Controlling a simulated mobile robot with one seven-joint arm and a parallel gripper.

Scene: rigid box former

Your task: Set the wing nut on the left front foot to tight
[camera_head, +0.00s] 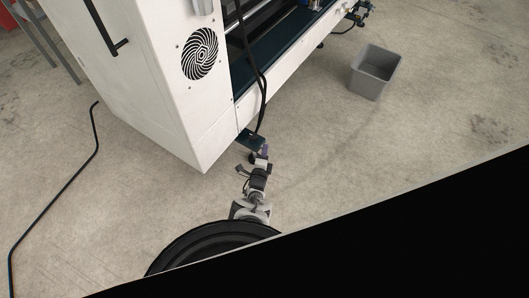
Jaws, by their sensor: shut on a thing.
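The left front foot (250,138) shows as a dark bracket at the lower corner of the white machine. A small purple part (264,149), which looks like the wing nut, sits just below this bracket. My gripper (258,158) reaches up from below to the foot and is shut on the wing nut. The fingertips and the nut are very small here, and the jaws partly cover the nut. I cannot tell the angle of its wings.
The white machine (170,90) with a round fan grille (199,54) stands above my gripper. Black cables (262,90) hang down its front close to the foot. A grey bin (375,73) stands on the floor at the right. A dark hose (60,190) lies at the left.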

